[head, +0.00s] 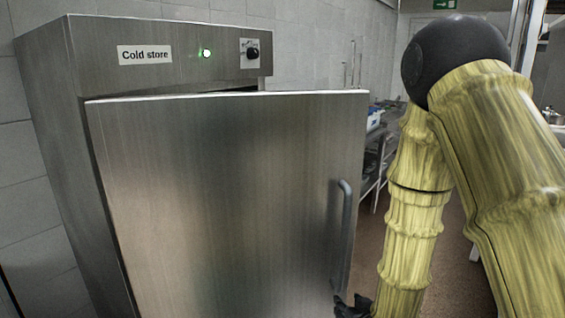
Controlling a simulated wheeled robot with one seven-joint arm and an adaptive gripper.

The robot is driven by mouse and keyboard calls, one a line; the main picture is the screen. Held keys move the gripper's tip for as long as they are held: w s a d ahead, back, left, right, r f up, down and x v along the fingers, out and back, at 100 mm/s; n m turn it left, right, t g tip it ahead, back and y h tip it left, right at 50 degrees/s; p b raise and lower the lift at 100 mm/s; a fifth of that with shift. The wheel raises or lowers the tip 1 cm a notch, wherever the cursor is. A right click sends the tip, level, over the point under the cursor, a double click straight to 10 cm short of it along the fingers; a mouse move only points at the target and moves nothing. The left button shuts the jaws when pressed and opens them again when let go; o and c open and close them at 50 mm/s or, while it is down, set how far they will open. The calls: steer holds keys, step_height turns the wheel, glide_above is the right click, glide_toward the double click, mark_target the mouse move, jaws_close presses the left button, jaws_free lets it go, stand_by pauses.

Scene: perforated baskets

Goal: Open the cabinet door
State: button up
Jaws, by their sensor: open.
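A tall steel cabinet (180,66) labelled "Cold store" stands at the left in the head view. Its door (225,190) is ajar, hinged at the left, with its right edge swung out from the body; a dark gap shows above the door's top edge. A vertical bar handle (343,238) is near the door's right edge. My gripper (352,306) is at the bottom of the picture, just below the handle's lower end, open. Only part of it shows, and I cannot tell whether it touches the handle or door.
My arm fills the right side. A counter (380,135) with items on it stands behind the door to the right. A tiled wall (310,45) is behind the cabinet.

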steer(key=s+d+f+g+p, duration=0.1)
steer(key=s+f+g, duration=0.2)
steer(key=s+f, duration=0.45)
steer(key=s+d+f+g, duration=0.2)
steer(key=s+f, duration=0.4)
steer(key=f, duration=0.3)
steer(key=s+d+f+g, duration=0.1)
steer(key=s+f+g, duration=0.2)
steer(key=s, duration=0.8)
steer(key=s+d+f+m+g+h+p, duration=0.1)
steer(key=s+f+g, duration=0.2)
steer(key=s+f, duration=0.4)
steer(key=s, duration=0.4)
steer(key=shift+f+g, duration=0.35)
steer(key=shift+g, duration=0.05)
